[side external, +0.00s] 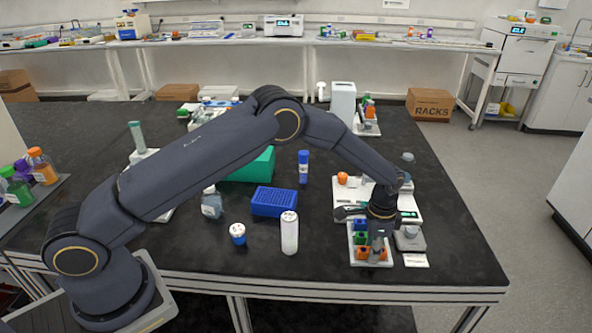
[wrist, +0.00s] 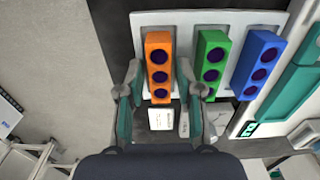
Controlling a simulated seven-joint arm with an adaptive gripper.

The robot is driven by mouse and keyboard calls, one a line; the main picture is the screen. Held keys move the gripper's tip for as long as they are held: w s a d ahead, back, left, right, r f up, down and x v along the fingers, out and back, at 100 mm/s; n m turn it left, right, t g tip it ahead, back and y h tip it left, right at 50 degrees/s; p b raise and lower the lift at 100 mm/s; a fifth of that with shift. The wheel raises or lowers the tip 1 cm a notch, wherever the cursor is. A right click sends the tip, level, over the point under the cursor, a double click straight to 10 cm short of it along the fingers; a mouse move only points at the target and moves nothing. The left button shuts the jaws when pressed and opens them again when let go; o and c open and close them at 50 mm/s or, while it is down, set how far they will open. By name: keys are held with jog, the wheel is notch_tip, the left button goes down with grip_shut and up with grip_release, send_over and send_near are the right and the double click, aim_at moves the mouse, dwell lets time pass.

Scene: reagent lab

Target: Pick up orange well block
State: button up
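The orange well block (wrist: 158,68) has a column of dark round wells and lies on a white tray (wrist: 215,22), the leftmost of three blocks in the wrist view. My gripper (wrist: 160,78) is open, with one finger on each side of the block's near part. A small gap shows on both sides, so the fingers do not appear to touch it. In the side view my gripper (side external: 377,248) points down over the tray's near end and partly hides the orange block (side external: 362,253).
A green block (wrist: 212,62) stands close to the right finger, with a blue block (wrist: 257,63) beyond it. A grey device (side external: 410,238) sits right of the tray. A white bottle (side external: 289,233) and blue rack (side external: 273,202) stand to the left.

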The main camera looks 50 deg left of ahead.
jog(key=shift+c, duration=0.3)
grip_shut()
